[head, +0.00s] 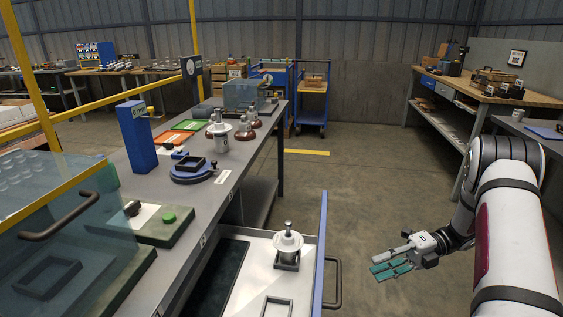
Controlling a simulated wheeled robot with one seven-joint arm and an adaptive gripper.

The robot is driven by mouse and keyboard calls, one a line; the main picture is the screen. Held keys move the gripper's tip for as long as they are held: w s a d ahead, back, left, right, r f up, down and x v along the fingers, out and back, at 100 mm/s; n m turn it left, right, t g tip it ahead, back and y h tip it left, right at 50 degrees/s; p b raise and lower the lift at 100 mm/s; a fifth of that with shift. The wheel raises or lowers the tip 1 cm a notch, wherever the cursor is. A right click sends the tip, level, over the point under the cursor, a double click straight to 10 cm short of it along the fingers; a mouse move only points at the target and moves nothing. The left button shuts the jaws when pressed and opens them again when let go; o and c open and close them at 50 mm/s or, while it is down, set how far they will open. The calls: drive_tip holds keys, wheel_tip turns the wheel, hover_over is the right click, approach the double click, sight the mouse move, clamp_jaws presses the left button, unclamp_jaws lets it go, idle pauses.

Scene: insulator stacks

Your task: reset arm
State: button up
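My gripper (393,262) is at the lower right of the head view, at the end of my white arm. Its two teal-padded fingers point left, with a visible gap between them and nothing held. It hangs over open floor, to the right of the drawer and apart from it. A white insulator stack (288,243) stands upright in a dark square holder in the open drawer (252,284). A second, empty square frame lies nearer in the drawer.
The open drawer's blue front (319,262) and dark handle stand left of my gripper. The grey workbench (196,208) carries a blue post, a round blue fixture (192,170), several insulators and a clear-covered box (60,235). Floor between drawer and arm is clear.

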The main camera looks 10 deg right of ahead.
drive_tip(key=s+a+r+n+g+h, duration=0.1)
drive_tip(key=s+a+r+n+h, duration=0.25)
drive_tip(key=r+n, duration=0.3)
drive_tip(key=s+a+r+n+g+h, duration=0.1)
drive_tip(key=s+a+r+n+h, duration=0.15)
drive_tip(key=a+r+n, duration=0.35)
drive_tip(key=s+a+r+n+g+h, duration=0.1)
drive_tip(key=s+a+r+n+h, duration=0.2)
drive_tip(key=r, duration=0.5)
drive_tip(key=s+a+r+n+t+h, duration=0.2)
drive_tip(key=s+n+t+h, duration=0.4)
drive_tip(key=s+n, duration=1.45)
wheel_tip(320, 180, up, 19)
drive_tip(key=t+p, duration=0.2)
drive_tip(key=p, duration=1.5)
drive_tip(key=shift+w+r+h, duration=0.15)
drive_tip(key=shift+w+h, duration=0.15)
drive_tip(key=shift+h, duration=0.1)
